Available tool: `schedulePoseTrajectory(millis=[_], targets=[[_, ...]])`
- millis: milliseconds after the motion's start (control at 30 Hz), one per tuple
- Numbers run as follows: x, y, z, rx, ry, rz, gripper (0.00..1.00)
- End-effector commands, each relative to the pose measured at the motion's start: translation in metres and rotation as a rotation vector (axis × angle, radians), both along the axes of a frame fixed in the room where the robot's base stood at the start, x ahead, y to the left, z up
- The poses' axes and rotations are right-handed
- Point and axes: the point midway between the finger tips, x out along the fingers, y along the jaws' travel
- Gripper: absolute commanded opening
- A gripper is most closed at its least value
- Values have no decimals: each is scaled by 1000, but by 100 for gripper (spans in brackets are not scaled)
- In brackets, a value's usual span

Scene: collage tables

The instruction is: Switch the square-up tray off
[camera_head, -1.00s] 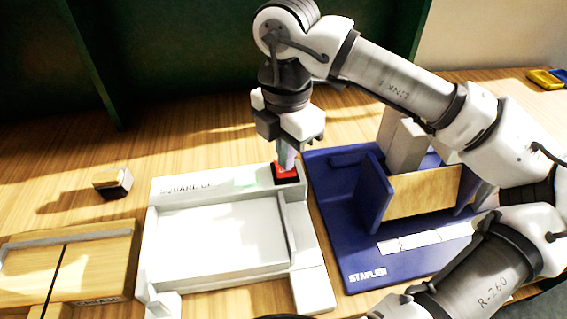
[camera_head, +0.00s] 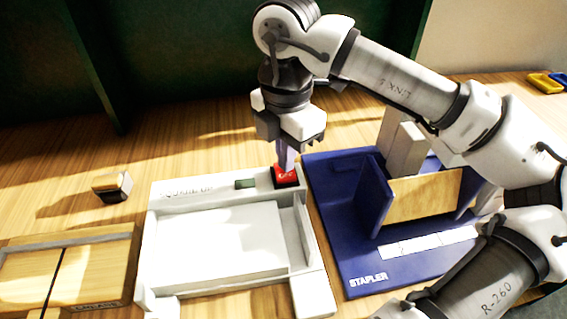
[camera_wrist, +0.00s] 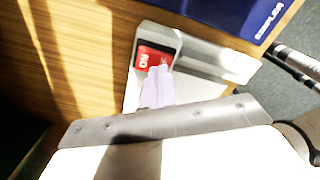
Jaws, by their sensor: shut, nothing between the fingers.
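The square-up tray (camera_head: 218,240) is a white tray with raised edges, standing in the middle of the table. Its red switch (camera_head: 283,180) sits in a black frame at the back right corner. A small window (camera_head: 245,184) left of the switch is dark green and unlit. My gripper (camera_head: 286,168) points down, shut and empty, with its tips at the switch.
A blue stapler station (camera_head: 360,262) stands close on the right, with a wooden block and grey post. A wooden board (camera_head: 100,262) lies on the left, and a small block (camera_head: 112,187) stands behind it. Yellow and blue items lie at the far right.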

Motion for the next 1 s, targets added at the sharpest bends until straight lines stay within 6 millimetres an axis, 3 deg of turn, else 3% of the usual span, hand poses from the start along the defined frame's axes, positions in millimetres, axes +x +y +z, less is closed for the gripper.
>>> schedulePoseTrajectory(millis=[600,1000], targets=[[0,0,53,-1,-1,0,0],[0,0,55,0,0,1,0]])
